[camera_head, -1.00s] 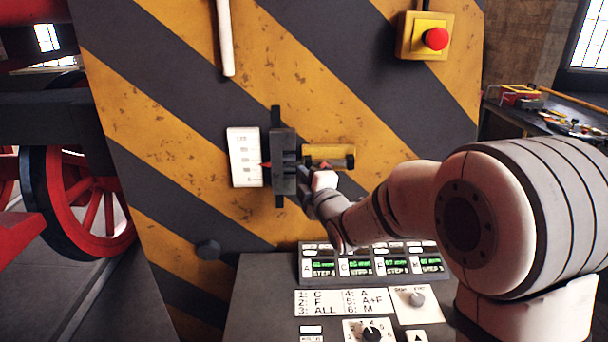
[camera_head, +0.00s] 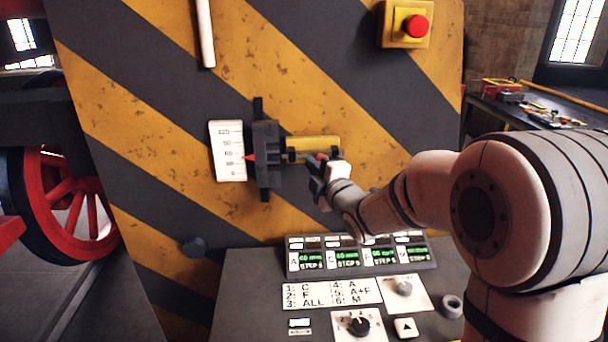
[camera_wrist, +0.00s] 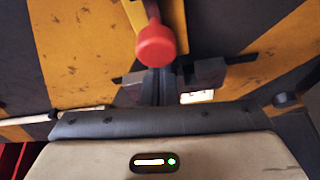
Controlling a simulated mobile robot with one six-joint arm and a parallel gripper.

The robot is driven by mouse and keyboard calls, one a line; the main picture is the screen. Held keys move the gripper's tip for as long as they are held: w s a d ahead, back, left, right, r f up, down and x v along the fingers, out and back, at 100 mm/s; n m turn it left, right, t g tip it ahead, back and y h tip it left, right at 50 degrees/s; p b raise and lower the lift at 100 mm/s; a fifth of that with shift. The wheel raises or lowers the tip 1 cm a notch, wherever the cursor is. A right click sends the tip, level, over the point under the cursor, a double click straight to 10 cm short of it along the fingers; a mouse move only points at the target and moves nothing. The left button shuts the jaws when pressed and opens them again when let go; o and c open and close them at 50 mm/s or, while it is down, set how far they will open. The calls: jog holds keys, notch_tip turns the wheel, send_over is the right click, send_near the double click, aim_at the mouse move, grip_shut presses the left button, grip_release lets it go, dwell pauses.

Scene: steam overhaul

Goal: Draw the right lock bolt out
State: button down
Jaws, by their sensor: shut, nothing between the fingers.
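The lock bolt at the yellow bracket (camera_head: 322,143) lies beside the dark slide block (camera_head: 267,154) on the striped panel. A red knob (camera_head: 320,157) shows on it, partly covered by my gripper (camera_head: 313,172). In the wrist view the red knob (camera_wrist: 156,46) is large, at upper centre, in front of the yellow bracket (camera_wrist: 171,16). My gripper (camera_wrist: 158,86) is shut and empty, its dark fingers together just below the knob in the picture. I cannot tell whether they touch it. How far the bolt is drawn is hidden.
A white scale (camera_head: 228,151) with a red pointer is left of the slide block. A control desk (camera_head: 250,290) with a row of displays (camera_head: 360,254) stands below my forearm. A red stop button (camera_head: 415,26) is above right. A cluttered bench (camera_head: 530,110) stands at the far right.

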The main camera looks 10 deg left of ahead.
dwell(0.4)
jog(key=s+d+b, duration=0.2)
jog(key=s+b, duration=0.3)
jog(key=s, duration=0.4)
jog(key=shift+s+b, duration=0.15)
jog(key=shift+b, duration=0.2)
jog(key=shift+d, duration=0.1)
jog(key=s+d+f+m+g+h, duration=0.25)
jog(key=d+f+m+h, duration=0.25)
jog(key=d+m, duration=0.3)
jog(key=s+d+f+m+g+h, duration=0.2)
jog(key=s+d+f+m+h, duration=0.3)
jog(key=d, duration=0.4)
jog(key=s+d+f+m+g, duration=0.3)
jog(key=s+m+g, duration=0.1)
jog(key=s, duration=0.4)
jog(key=s+d+f+m+g+h, duration=0.1)
jog(key=s+d+f+m+g, duration=0.2)
jog(key=s+m, duration=0.3)
jog(key=shift+s+f+m+g, duration=0.3)
jog(key=shift+s+f+g, duration=0.1)
jog(key=shift+s, duration=0.5)
